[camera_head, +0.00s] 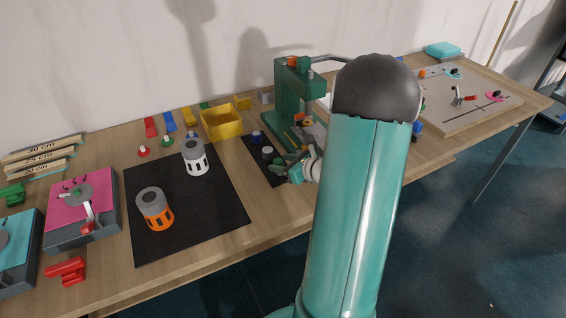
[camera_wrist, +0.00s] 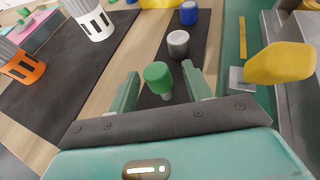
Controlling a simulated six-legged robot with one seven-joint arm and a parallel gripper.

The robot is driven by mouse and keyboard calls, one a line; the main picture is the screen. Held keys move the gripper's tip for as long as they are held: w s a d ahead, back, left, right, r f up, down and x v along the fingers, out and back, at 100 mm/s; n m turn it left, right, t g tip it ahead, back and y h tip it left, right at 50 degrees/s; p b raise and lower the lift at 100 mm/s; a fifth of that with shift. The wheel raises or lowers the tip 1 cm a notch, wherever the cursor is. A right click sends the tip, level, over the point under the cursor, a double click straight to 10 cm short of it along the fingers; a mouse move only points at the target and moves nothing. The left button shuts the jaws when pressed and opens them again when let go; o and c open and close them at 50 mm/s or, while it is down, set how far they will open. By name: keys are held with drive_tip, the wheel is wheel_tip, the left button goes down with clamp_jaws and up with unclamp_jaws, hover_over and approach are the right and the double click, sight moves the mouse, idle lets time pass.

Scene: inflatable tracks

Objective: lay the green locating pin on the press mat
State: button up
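The green locating pin (camera_wrist: 158,76), a green cap on a pale stem, is between the fingers of my gripper (camera_wrist: 160,92) in the wrist view, with gaps on both sides. My gripper is open around it. The pin is upright or nearly so, over the narrow black mat beside the press; I cannot tell whether its stem touches the mat. In the head view my gripper (camera_head: 287,172) is low at the near end of that mat (camera_head: 252,148), partly hidden by my arm. A grey pin (camera_wrist: 178,42) and a blue pin (camera_wrist: 189,12) stand on the mat.
The green press (camera_head: 291,95) stands right behind the narrow mat. A larger black mat (camera_head: 215,215) to the left holds an orange-and-grey cylinder (camera_head: 154,209) and a white-and-grey cylinder (camera_head: 195,157). A yellow bin (camera_head: 222,123) is at the back.

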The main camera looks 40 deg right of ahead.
drive_tip(key=shift+r, duration=0.25)
drive_tip(key=v, duration=1.2)
drive_tip(key=w+a+r+n+g+y, duration=0.15)
drive_tip(key=a+r+n+g, duration=0.25)
drive_tip(key=a+n, duration=0.65)
drive_tip(key=w+a+r+n+g+y, duration=0.1)
drive_tip(key=a+r+n+g+y, duration=0.2)
drive_tip(key=a+n, duration=0.75)
drive_tip(key=s+a+r+n+h, duration=0.3)
drive_tip(key=a+n, duration=0.3)
drive_tip(key=n, duration=0.1)
drive_tip(key=s+a+r+n+h, duration=0.3)
drive_tip(key=s+a+r+n, duration=0.1)
drive_tip(key=a+n, duration=0.2)
drive_tip(key=shift+s+a+r+n+g, duration=0.2)
drive_tip(key=shift+s+a+n+g, duration=0.1)
drive_tip(key=shift+n+g, duration=0.1)
